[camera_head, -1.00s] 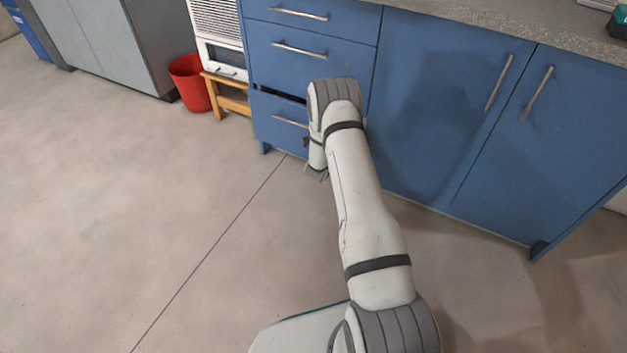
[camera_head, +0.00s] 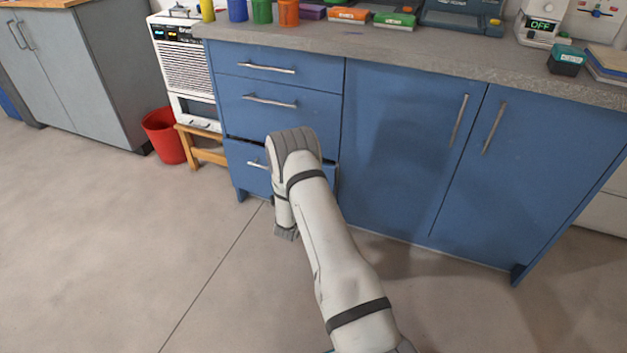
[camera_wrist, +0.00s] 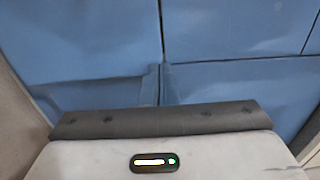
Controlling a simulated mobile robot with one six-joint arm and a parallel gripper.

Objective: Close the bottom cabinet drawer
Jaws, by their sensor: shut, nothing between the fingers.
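The blue bottom drawer (camera_head: 245,178) is the lowest of three at the left end of the cabinet in the head view. A thin dark gap shows along its top edge, so it stands slightly out. Its silver handle (camera_head: 256,164) is partly covered by my arm. My arm reaches in front of the drawer's right part and hides it. In the wrist view, my gripper (camera_wrist: 158,120) shows as a grey body with a dark bar, close to blue cabinet fronts. It is shut and empty; its fingertips are not clearly seen. I cannot tell whether it touches the drawer.
The middle drawer (camera_head: 290,112) and top drawer (camera_head: 305,72) look closed. Blue double doors (camera_head: 400,140) stand to the right. A wooden stool (camera_head: 203,153) and red bin (camera_head: 164,136) are left of the cabinet. The floor (camera_head: 110,240) at the left is clear.

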